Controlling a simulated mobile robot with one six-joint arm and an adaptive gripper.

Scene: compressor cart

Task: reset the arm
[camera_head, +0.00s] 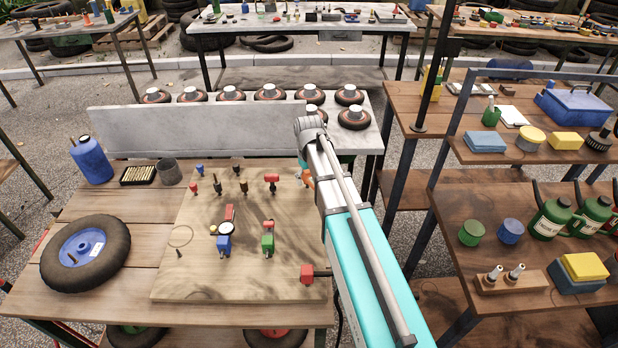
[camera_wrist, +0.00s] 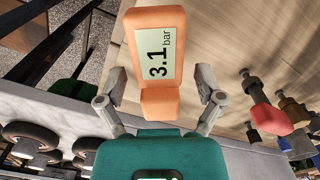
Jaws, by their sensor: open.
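My gripper (camera_wrist: 161,84) is open in the wrist view, with one finger on each side of an orange gauge (camera_wrist: 157,100) whose display reads 3.1 bar. I cannot tell whether the gauge touches a finger or what supports it. In the head view my arm reaches up from the bottom right to the right edge of the wooden board (camera_head: 190,284). A bit of orange (camera_head: 306,177) shows beside the arm there. The arm hides most of my gripper in that view.
A wheel (camera_head: 112,249) lies at left. A grey upright panel (camera_head: 190,130) stands behind. Shelves (camera_head: 500,205) with green bottles (camera_head: 551,219) stand right.

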